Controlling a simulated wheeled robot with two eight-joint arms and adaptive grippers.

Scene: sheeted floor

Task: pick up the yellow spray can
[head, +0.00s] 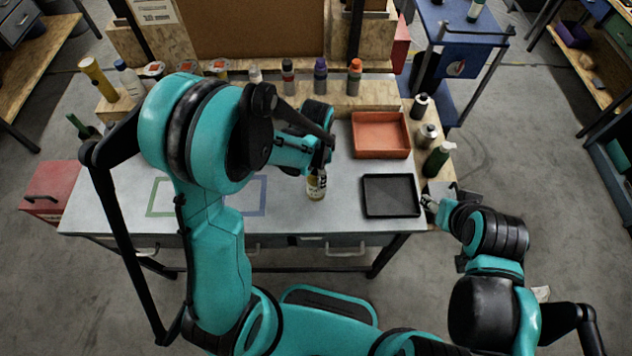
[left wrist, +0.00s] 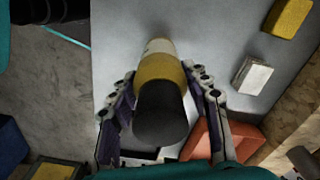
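The yellow spray can (left wrist: 160,72) has a black cap, a yellow band and a whitish far end in the left wrist view. In the head view its lower part (head: 316,187) shows below my left gripper (head: 322,165), over the front middle of the table. The gripper's two fingers (left wrist: 160,85) lie along both sides of the can, and their tips appear to press on its yellow band. I cannot tell whether its base touches the table. My right gripper (head: 432,206) is at the table's right edge, away from the can; its fingers are too small to read.
An orange tray (head: 381,153) and a black tray (head: 390,209) lie right of the can. My left arm hides much of the table's left half.

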